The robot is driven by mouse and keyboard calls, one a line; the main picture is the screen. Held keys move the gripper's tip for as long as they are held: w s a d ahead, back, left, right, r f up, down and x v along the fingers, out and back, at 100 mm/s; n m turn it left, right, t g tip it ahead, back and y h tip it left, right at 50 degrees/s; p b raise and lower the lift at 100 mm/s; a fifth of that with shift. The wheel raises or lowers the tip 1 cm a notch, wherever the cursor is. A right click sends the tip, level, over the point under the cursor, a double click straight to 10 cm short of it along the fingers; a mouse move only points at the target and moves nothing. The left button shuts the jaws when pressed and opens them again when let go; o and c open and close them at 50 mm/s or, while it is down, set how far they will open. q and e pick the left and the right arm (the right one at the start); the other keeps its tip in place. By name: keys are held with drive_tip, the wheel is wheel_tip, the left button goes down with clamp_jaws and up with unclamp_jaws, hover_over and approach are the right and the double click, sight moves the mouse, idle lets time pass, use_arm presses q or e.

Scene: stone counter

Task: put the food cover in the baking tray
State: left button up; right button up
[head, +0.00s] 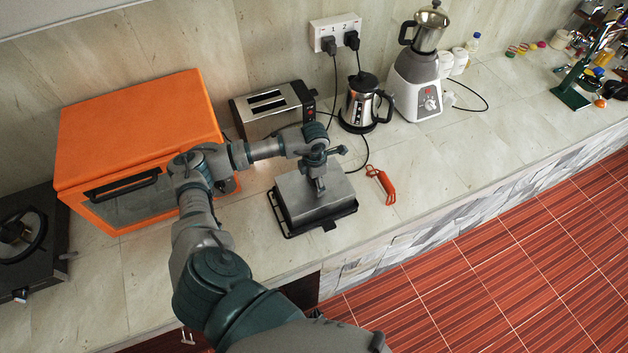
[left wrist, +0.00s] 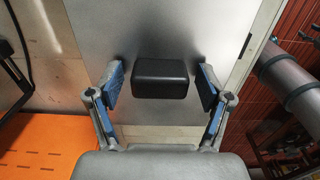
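The food cover (head: 296,197) is a silver metal box shape with a black handle (left wrist: 160,77) on top. It sits upright over the black baking tray (head: 285,225), whose rim shows around its left and front sides. The cover appears to be inside the rim, but I cannot tell whether it rests fully on the tray's floor. My left gripper (head: 319,186) is just above the cover. In the left wrist view its fingers (left wrist: 160,88) stand open on either side of the handle, with gaps, not gripping it. My right gripper is not in view.
An orange oven (head: 140,130) stands left of the tray, and a toaster (head: 270,108) behind. A kettle (head: 362,103) and blender (head: 418,75) stand back right. A red-orange tool (head: 381,185) lies right of the tray. The counter's front edge is close to the tray.

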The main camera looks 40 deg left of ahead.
use_arm(q)
drive_tip(key=shift+d+r, duration=0.15)
drive_tip(key=shift+r, duration=0.35)
wheel_tip(320, 180, up, 10)
drive_tip(key=shift+f+b, duration=0.1)
drive_tip(key=shift+b, duration=0.5)
drive_tip(key=shift+r, duration=0.75)
